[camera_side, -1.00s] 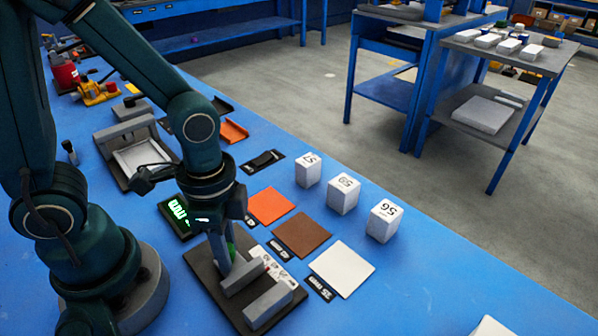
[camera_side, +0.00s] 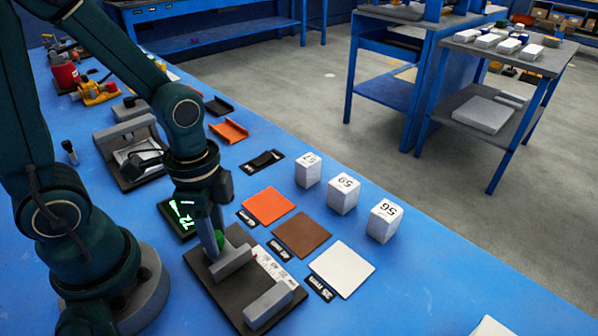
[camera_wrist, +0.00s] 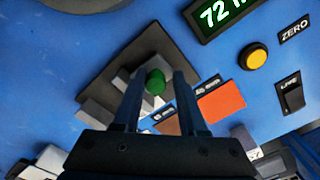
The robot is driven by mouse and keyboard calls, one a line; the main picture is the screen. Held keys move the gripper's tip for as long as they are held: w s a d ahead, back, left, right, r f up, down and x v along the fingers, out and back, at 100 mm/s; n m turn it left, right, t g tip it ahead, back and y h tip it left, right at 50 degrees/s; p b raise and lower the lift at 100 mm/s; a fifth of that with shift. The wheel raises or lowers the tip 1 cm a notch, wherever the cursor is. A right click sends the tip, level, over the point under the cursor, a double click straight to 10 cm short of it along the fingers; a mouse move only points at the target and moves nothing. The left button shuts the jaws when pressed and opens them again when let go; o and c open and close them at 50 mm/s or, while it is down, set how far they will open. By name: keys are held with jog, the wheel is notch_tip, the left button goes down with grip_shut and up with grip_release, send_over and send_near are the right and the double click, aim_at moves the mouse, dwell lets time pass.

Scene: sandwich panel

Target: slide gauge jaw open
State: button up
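The slide gauge is a dark base plate (camera_side: 228,295) with a pale scale strip (camera_side: 272,266), a grey fixed bar (camera_side: 268,304) at the near end and a grey sliding jaw (camera_side: 232,262) apart from it, with a wide gap between. A green knob (camera_wrist: 155,81) stands on the sliding jaw; it also shows in the side view (camera_side: 219,238). My gripper (camera_wrist: 158,78) is down at the jaw, one finger on each side of the knob. Its fingers look spread, with a small gap visible beside the knob.
A yellow button (camera_wrist: 253,56) and a black switch (camera_wrist: 290,95) lie near the display. Orange (camera_side: 269,206), brown (camera_side: 302,235) and white (camera_side: 342,269) panels lie right of the gauge. Three numbered white blocks (camera_side: 343,194) stand beyond. The front right table is mostly clear.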

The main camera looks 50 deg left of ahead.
aim_at(217, 231)
jog(key=shift+r, duration=2.55)
jog(key=shift+w+r+t, duration=0.1)
jog(key=shift+r+t, duration=0.2)
notch_tip(217, 231, up, 7)
jog(key=n+t, duration=0.5)
jog(key=n, duration=0.4)
jog(key=shift+d, duration=0.2)
